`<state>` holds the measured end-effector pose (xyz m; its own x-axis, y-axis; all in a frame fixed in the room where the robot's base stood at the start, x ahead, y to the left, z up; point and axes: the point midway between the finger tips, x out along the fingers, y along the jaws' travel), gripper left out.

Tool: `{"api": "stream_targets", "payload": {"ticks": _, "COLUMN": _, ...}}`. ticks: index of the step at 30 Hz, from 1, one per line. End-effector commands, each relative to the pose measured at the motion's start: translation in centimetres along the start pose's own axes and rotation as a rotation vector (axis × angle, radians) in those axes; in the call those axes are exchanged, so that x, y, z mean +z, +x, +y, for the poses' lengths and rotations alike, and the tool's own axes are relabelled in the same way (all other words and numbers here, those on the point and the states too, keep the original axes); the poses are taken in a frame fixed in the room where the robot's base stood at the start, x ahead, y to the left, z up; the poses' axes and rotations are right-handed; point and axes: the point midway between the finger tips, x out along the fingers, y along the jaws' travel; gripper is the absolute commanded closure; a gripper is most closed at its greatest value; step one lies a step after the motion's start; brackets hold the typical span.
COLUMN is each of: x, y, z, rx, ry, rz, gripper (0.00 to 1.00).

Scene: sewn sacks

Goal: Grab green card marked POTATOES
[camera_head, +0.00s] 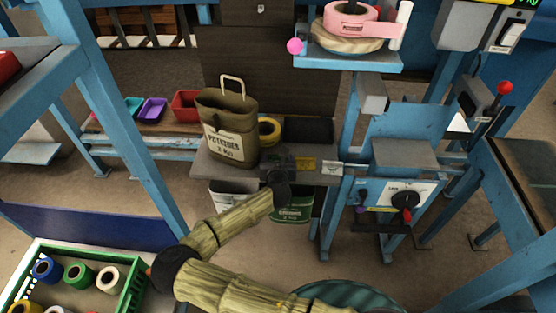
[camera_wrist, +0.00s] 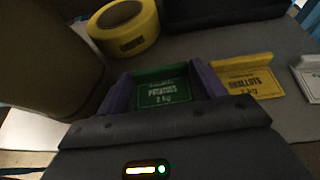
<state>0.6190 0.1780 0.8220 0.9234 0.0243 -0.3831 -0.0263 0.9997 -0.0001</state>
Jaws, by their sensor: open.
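The green card marked POTATOES 2 kg (camera_wrist: 165,90) stands on the grey shelf in the wrist view. My gripper (camera_wrist: 162,78) is open, with one purple finger on the left of the card and the other on its right. I cannot tell whether the fingers touch it. In the head view my gripper (camera_head: 279,164) is at the shelf's front, right of the sack, and hides most of the card.
A yellow card (camera_wrist: 243,82) stands close on the right, with a white card (camera_wrist: 309,75) beyond it. A yellow tape roll (camera_wrist: 124,28) lies behind. The olive potato sack (camera_head: 228,130) stands close on the left of the grey shelf (camera_head: 212,172).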

Motion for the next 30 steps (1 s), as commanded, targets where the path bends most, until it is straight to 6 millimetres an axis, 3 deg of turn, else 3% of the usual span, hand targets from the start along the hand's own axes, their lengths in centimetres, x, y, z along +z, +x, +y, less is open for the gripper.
{"api": "stream_targets", "payload": {"ticks": 9, "x": 0.0, "y": 0.0, "z": 0.0, "rx": 0.0, "ry": 0.0, "rz": 0.0, "gripper": 0.31}}
{"api": "stream_targets", "payload": {"ticks": 13, "x": 0.0, "y": 0.0, "z": 0.0, "rx": 0.0, "ry": 0.0, "rz": 0.0, "gripper": 0.56}}
{"api": "stream_targets", "payload": {"ticks": 14, "x": 0.0, "y": 0.0, "z": 0.0, "rx": 0.0, "ry": 0.0, "rz": 0.0, "gripper": 0.58}}
{"api": "stream_targets", "payload": {"ticks": 23, "x": 0.2, "y": -0.1, "z": -0.1, "rx": 0.0, "ry": 0.001, "rz": -0.001, "gripper": 0.58}}
{"api": "stream_targets", "payload": {"ticks": 30, "x": 2.4, "y": -1.0, "z": -0.3, "rx": 0.002, "ry": 0.003, "rz": -0.003, "gripper": 0.58}}
